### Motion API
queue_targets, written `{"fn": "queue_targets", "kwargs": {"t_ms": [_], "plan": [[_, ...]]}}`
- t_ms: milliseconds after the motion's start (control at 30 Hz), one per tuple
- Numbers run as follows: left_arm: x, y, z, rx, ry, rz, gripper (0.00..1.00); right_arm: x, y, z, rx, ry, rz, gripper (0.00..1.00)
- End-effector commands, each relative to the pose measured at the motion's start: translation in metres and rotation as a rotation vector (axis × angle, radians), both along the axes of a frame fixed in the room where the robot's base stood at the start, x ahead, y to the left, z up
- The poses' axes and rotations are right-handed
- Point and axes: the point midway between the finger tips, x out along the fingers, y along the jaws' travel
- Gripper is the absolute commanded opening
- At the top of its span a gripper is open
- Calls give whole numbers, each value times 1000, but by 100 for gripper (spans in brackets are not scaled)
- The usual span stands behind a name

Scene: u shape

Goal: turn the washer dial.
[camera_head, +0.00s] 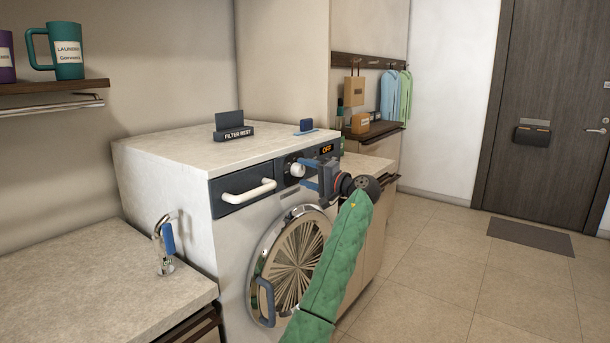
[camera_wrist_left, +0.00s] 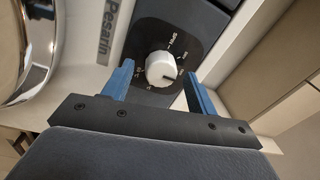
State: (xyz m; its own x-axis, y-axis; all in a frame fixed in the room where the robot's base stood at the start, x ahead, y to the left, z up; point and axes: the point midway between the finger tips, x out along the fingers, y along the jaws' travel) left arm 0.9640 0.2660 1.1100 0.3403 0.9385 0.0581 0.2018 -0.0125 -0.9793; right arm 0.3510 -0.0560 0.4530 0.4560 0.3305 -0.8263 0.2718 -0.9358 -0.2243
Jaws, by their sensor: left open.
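The washer (camera_head: 185,153) stands with its front panel facing right in the head view. Its white dial (camera_head: 297,170) sits on the dark control panel, below and left of a small display reading OFF (camera_head: 326,149). In the left wrist view the round white dial (camera_wrist_left: 161,68) has a dark pointer mark and small labels around it. My left gripper (camera_head: 305,174) is open at the panel, its blue fingers to either side of the dial in the wrist view (camera_wrist_left: 157,82). I cannot tell whether they touch it. My right gripper is not in view.
A drawer with a white handle (camera_head: 249,191) is left of the dial. The round door (camera_head: 287,262) is below. A dark filter holder (camera_head: 234,130) stands on top. Floor (camera_head: 435,260) is clear at right.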

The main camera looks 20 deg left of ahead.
Motion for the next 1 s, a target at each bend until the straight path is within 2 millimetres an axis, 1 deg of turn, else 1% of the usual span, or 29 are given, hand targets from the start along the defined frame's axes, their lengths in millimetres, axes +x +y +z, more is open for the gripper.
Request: {"fn": "queue_targets", "kwargs": {"t_ms": [133, 300, 433, 633, 1000], "plan": [[-8, -21, -4, -2, 0, -1, 58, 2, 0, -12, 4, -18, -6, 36], [-16, -46, -5, -1, 1, -2, 58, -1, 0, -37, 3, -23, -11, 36], [-21, -58, -6, -2, 1, 0, 58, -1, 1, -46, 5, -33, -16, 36], [-24, -66, -6, -2, 2, 1, 58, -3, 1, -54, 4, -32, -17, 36], [-24, -66, -6, -10, -22, -1, 58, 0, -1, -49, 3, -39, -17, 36]]}}
